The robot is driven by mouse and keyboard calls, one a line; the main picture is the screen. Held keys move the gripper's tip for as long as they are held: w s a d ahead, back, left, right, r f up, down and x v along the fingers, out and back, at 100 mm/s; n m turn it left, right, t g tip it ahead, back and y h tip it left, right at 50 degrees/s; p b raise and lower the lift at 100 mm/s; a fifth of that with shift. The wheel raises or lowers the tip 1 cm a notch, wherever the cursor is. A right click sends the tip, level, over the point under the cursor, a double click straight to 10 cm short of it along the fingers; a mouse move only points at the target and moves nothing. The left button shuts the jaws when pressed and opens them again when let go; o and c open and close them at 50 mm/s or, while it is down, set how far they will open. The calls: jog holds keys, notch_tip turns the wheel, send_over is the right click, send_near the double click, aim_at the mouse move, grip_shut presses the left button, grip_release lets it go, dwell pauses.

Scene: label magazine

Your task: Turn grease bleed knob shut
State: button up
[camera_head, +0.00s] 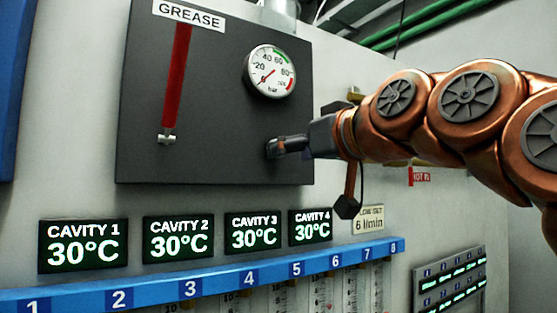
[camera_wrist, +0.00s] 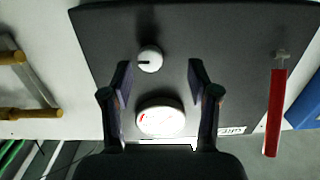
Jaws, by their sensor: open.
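The white round knob (camera_wrist: 150,59) sits on the dark grease panel (camera_wrist: 225,40) in the wrist view, with a dark mark on its face pointing left. My gripper (camera_wrist: 160,70) is open, its fingers on either side of the view. The knob lies between the fingertips' lines, a little beyond them and nearer the left finger. I see no grip on it. In the head view my gripper (camera_head: 276,148) is in front of the lower right of the panel (camera_head: 215,120) and hides the knob. The gap to the panel is hard to tell.
The pressure gauge (camera_head: 270,71) is above my gripper in the head view, its needle near zero. A red grease tube (camera_head: 179,75) is at the panel's left. Cavity displays (camera_head: 254,233) reading 30°C and a blue numbered rail (camera_head: 215,275) are below. A dark hanging lever (camera_head: 348,203) is below my wrist.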

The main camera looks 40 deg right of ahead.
jog(key=w+d+r+p, duration=0.1)
jog(key=w+p, duration=0.1)
jog(key=w, duration=0.4)
jog(key=shift+w+d+r+t, duration=0.25)
jog(key=shift+d+r+t, duration=0.05)
jog(key=shift+d, duration=0.1)
jog(key=shift+c, duration=0.2)
jog(key=c, duration=1.1)
